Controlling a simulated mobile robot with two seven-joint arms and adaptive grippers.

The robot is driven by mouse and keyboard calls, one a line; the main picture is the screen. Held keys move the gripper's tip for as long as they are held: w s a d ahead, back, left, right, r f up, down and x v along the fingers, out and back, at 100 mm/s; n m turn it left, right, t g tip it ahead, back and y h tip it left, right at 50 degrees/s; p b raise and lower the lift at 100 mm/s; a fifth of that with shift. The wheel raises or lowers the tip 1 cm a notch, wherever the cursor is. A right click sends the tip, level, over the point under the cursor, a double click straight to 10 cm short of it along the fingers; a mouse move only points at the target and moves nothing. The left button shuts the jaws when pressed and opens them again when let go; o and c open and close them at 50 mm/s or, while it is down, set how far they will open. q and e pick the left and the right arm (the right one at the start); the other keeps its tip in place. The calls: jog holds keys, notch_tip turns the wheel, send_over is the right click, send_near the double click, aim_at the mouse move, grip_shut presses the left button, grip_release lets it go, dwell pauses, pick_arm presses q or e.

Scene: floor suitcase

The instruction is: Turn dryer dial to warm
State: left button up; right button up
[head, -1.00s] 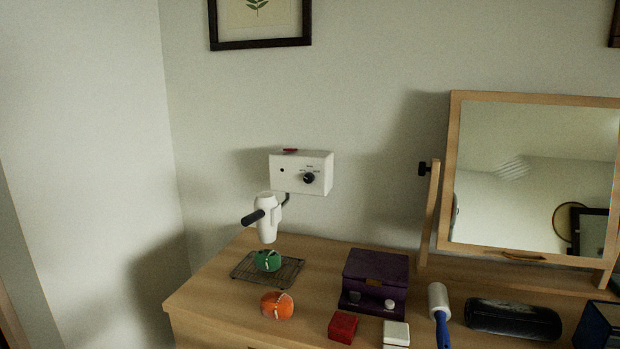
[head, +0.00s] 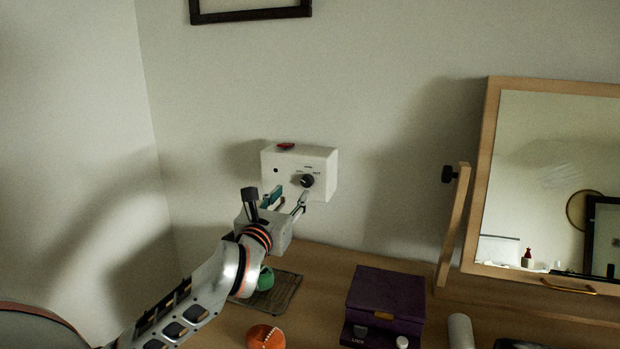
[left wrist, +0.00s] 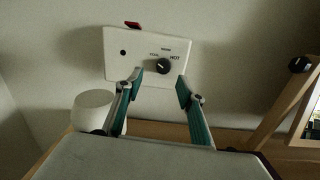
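The white wall-mounted dryer box (head: 286,168) carries a round black dial (head: 306,181) with printed labels around it. In the left wrist view the dial (left wrist: 163,65) sits just beyond the fingertips, with HOT readable to its right; its exact pointer setting is too small to tell. My left gripper (head: 287,198) is raised just below and in front of the box. In the left wrist view its two teal-padded fingers (left wrist: 160,88) are apart with nothing between them. The white dryer (left wrist: 93,106) shows at left in that view and is hidden behind my arm in the head view. My right gripper is out of view.
A wire rack (head: 285,292) with a green round object (head: 265,279) lies on the wooden dresser (head: 322,262). An orange round object (head: 265,337), a purple box (head: 385,300) and a tilting mirror (head: 545,180) stand nearby. A red piece (head: 286,146) sits atop the dryer box.

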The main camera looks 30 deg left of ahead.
aim_at(306, 181)
pick_arm(q)
jog(key=shift+h, duration=0.4)
jog(key=x, duration=0.8)
jog(key=shift+w+d+f, duration=0.15)
jog(key=shift+w, duration=0.05)
jog(key=c, duration=1.1)
